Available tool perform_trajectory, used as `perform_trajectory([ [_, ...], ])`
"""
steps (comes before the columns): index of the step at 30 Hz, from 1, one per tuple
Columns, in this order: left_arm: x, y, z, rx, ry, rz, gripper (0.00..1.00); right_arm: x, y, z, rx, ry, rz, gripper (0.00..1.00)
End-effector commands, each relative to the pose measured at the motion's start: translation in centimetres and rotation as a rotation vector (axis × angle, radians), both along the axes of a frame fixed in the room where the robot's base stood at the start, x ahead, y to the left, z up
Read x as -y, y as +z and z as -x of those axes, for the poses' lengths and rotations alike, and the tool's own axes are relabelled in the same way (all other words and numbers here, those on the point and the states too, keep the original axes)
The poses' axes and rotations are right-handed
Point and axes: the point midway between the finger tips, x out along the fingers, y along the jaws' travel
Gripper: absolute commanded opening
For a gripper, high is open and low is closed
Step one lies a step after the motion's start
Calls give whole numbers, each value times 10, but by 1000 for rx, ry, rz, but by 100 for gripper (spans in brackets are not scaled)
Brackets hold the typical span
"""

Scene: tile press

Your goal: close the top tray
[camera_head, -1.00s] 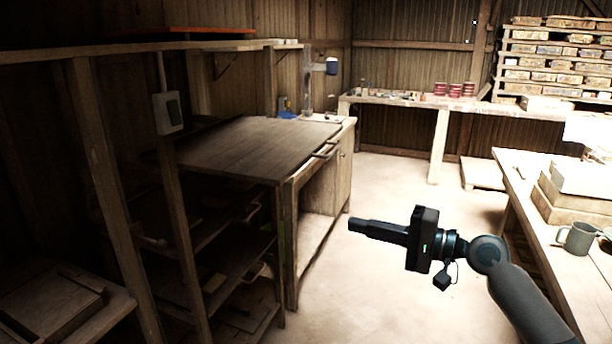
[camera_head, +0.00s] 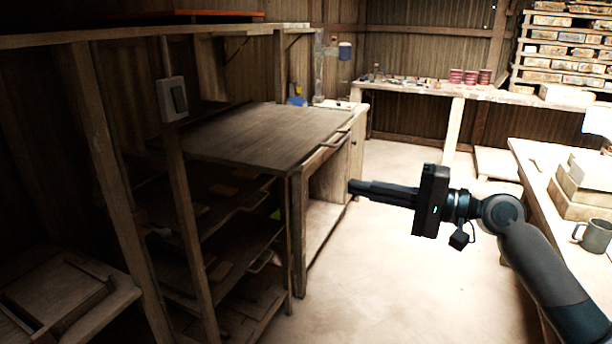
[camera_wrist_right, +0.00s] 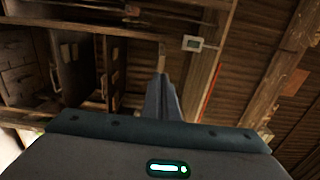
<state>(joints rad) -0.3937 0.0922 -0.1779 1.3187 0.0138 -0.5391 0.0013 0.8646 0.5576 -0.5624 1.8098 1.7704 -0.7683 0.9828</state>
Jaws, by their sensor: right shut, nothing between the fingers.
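A wide dark wooden top (camera_head: 265,137) with a bar handle (camera_head: 336,138) at its right edge sits over the wooden rack in the head view. I cannot tell for sure whether this is the top tray or how far it is out. Lower dark trays (camera_head: 225,192) lie on shelves beneath it, partly in shadow. My right gripper (camera_head: 352,187) is shut and empty, in front of the rack's right side and lower in the picture than the handle. It also shows in the right wrist view (camera_wrist_right: 161,82), with the rack sideways behind it. My left gripper is out of view.
Wooden posts (camera_head: 188,210) stand at the rack's left. A bench with a grey mug (camera_head: 592,235) is at the right, beside my right arm. A back table (camera_head: 455,93) holds red tins (camera_head: 470,77). The floor (camera_head: 390,270) between is clear.

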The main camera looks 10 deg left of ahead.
Motion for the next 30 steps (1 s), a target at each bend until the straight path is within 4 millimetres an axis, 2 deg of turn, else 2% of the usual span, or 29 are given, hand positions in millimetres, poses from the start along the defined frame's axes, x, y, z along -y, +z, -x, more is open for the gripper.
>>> perform_trajectory([
  [3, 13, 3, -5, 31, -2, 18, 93, -16, 3, -5, 0, 2, 0, 0],
  [18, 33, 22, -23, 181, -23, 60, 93, -96, 3, -31, 0, 1, 1, 0],
  [24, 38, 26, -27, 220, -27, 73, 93, -113, 1, -37, 1, 0, 0, 0],
  [30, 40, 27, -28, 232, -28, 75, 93, -117, 0, -38, 1, 0, 0, 0],
])
